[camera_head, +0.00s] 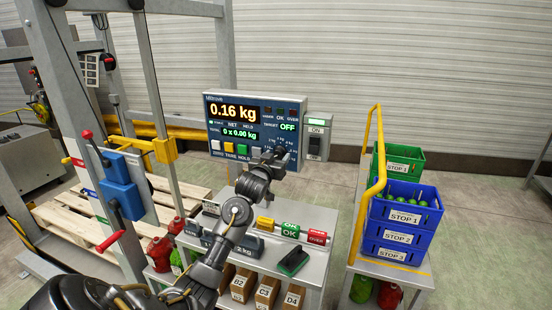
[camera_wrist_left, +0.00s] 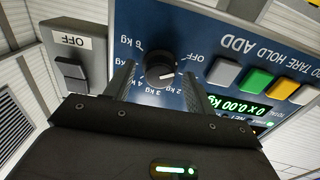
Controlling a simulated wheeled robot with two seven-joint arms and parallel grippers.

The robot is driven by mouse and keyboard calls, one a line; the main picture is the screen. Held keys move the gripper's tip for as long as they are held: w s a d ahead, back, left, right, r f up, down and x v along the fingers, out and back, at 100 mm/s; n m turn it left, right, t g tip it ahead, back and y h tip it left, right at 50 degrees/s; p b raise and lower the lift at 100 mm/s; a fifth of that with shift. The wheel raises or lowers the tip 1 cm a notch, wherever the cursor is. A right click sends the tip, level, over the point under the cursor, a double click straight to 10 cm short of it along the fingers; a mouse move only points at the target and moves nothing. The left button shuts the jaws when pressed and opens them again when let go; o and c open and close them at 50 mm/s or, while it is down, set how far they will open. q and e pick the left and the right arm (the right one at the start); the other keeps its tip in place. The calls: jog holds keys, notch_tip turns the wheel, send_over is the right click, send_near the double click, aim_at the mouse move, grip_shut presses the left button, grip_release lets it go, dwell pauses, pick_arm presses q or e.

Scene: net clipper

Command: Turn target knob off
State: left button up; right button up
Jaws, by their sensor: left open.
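The target knob (camera_wrist_left: 160,70) is a round black dial on the blue scale panel (camera_head: 256,130). In the upside-down left wrist view, OFF and several kg marks ring it, and its white pointer mark faces right, toward the OFF and 1 kg side. The exact mark is hard to tell. My left gripper (camera_head: 277,158) is at the panel's lower right and hides part of the dial in the head view. In the wrist view, its open fingers (camera_wrist_left: 159,85) stand on either side of the knob, with gaps showing. The target display (camera_head: 288,127) reads OFF. My right gripper is not in view.
A grey switch box (camera_head: 317,138) sits right of the panel. White, yellow and green buttons (camera_head: 229,148) line the panel's lower edge. A steel bench (camera_head: 318,222) with labelled blocks stands below. Blue crates (camera_head: 400,235) and a yellow rail (camera_head: 370,180) are at the right.

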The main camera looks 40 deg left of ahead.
pick_arm(q)
jog(key=shift+s+d+f, duration=0.1)
jog(key=shift+s, duration=0.2)
jog(key=b+v, duration=0.3)
jog(key=v, duration=0.7)
